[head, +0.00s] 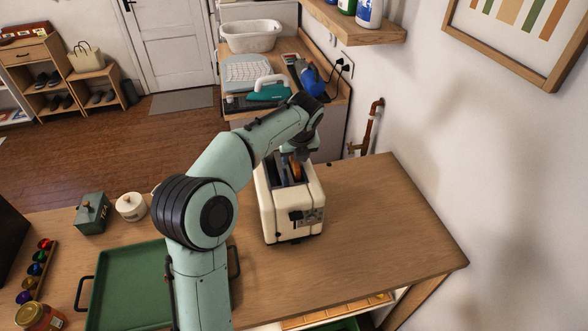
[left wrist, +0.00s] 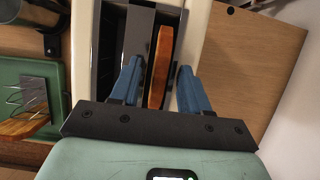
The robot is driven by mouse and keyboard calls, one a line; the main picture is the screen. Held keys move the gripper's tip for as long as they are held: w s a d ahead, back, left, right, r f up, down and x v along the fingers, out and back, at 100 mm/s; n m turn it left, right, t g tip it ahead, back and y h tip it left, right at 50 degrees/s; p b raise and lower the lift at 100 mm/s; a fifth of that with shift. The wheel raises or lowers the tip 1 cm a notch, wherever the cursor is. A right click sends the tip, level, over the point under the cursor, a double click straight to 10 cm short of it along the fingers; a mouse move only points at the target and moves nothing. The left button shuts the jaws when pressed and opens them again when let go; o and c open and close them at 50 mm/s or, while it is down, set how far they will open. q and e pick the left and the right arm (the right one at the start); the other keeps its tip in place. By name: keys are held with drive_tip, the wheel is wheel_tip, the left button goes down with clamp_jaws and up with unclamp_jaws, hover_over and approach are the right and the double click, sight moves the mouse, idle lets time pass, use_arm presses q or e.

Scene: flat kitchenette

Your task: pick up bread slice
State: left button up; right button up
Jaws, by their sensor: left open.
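The bread slice (left wrist: 160,64) is brown and stands on edge in one slot of the cream toaster (head: 290,212). In the head view a small part of the slice (head: 296,171) shows below my left gripper (head: 297,158). In the left wrist view my left gripper (left wrist: 158,66) is open, with one blue finger on each side of the slice. Gaps show between fingers and slice. The toaster (left wrist: 195,30) also shows there, with its other slot dark and no bread visible in it. My right gripper is not in view.
A green tray (head: 130,285) lies left of the toaster, partly behind my left arm. A dark tea tin (head: 92,214) and a white lidded pot (head: 131,207) stand behind it. The counter right of the toaster is clear up to its edge (head: 440,275). A wall is at right.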

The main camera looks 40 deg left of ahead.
use_arm(q)
drive_tip(key=shift+a+f, duration=0.1)
drive_tip(key=shift+f, duration=0.15)
clamp_jaws()
drive_tip(key=shift+r, duration=0.1)
